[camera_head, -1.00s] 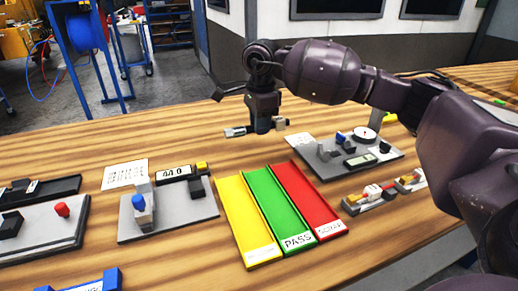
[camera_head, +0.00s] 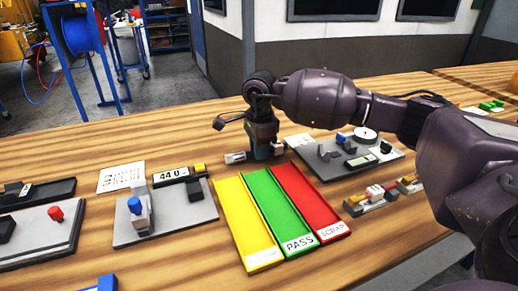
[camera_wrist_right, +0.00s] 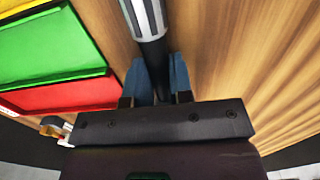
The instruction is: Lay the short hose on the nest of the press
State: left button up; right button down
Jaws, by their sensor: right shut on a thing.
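My right gripper (camera_head: 262,155) is shut on the short hose, just behind the coloured trays. One light metal end of the hose (camera_head: 235,158) sticks out to the left of the fingers and a paler end to the right. In the right wrist view, the black hose with a ribbed silver end (camera_wrist_right: 148,20) lies between the blue fingers of the right gripper (camera_wrist_right: 158,82). I cannot tell whether the hose touches the table. A grey-plated fixture with a red button (camera_head: 55,214) stands at the left edge, partly cut off; I cannot confirm it is the press. My left gripper is not in view.
Yellow (camera_head: 245,222), green (camera_head: 279,208) and red (camera_head: 309,198) trays lie mid-table. A fixture with a blue knob (camera_head: 135,205) and a display stands left of them. A dial-gauge plate (camera_head: 365,170) and small parts lie right. Bare wood lies behind the trays.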

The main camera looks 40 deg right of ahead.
jog(key=shift+f, duration=0.2)
jog(key=c, duration=1)
grip_release()
jog(key=shift+r, duration=0.1)
